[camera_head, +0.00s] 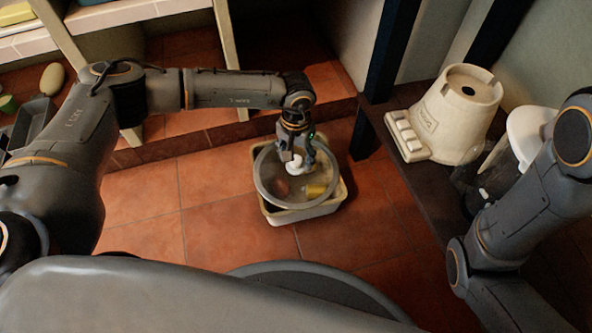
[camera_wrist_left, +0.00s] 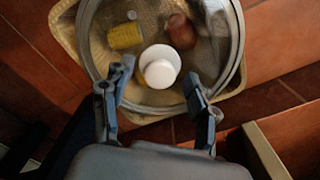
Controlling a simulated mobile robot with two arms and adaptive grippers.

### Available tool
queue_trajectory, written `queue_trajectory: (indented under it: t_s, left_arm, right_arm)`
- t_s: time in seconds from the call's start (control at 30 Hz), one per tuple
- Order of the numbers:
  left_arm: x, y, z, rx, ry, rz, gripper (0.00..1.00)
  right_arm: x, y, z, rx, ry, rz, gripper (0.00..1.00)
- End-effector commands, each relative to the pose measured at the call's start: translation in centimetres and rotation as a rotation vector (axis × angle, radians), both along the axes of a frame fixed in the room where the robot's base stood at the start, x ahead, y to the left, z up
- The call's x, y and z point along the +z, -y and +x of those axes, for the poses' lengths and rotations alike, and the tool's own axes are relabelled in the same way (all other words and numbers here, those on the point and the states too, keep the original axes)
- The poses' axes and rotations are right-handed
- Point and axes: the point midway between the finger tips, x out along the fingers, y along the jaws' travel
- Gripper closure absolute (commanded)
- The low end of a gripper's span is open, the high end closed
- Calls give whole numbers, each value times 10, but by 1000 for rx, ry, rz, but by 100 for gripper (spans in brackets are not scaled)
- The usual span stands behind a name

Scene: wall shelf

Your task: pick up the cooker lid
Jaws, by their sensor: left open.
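The cooker lid (camera_head: 262,184) is a round clear lid with a grey metal rim and a white knob (camera_head: 294,166). It lies over a cream tub (camera_head: 296,216) on the tiled floor. In the left wrist view the lid (camera_wrist_left: 236,58) fills the top middle, with its white knob (camera_wrist_left: 160,68) near the centre. My left gripper (camera_head: 298,156) is above the lid, open. In the left wrist view its fingers (camera_wrist_left: 155,86) are on either side of the knob, with gaps showing. My right gripper is not in view; only the right arm shows.
Through the lid show a yellow item (camera_wrist_left: 125,36) and a reddish-brown item (camera_wrist_left: 181,32). A cream appliance base (camera_head: 460,115) stands on a dark shelf at the right, near a dark post (camera_head: 384,70). Floor is clear left of the tub.

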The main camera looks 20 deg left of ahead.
Motion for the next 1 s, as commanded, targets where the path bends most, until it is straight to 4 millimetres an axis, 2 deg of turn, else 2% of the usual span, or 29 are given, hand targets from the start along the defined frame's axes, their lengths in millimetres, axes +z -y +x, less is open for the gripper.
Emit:
queue_trajectory:
  t_s: [0.03, 0.07, 0.33, 0.77, 1.0]
  left_arm:
    - [1, 0, 0, 0, 0, 0, 41]
    - [1, 0, 0, 0, 0, 0, 45]
    - [1, 0, 0, 0, 0, 0, 100]
    - [3, 1, 1, 0, 2, -1, 100]
    - [26, 1, 1, 0, 4, -3, 100]
  right_arm:
    - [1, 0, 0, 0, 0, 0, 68]
    - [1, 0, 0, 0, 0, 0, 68]
    - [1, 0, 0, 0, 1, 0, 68]
    - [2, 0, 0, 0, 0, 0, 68]
    - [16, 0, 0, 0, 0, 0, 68]
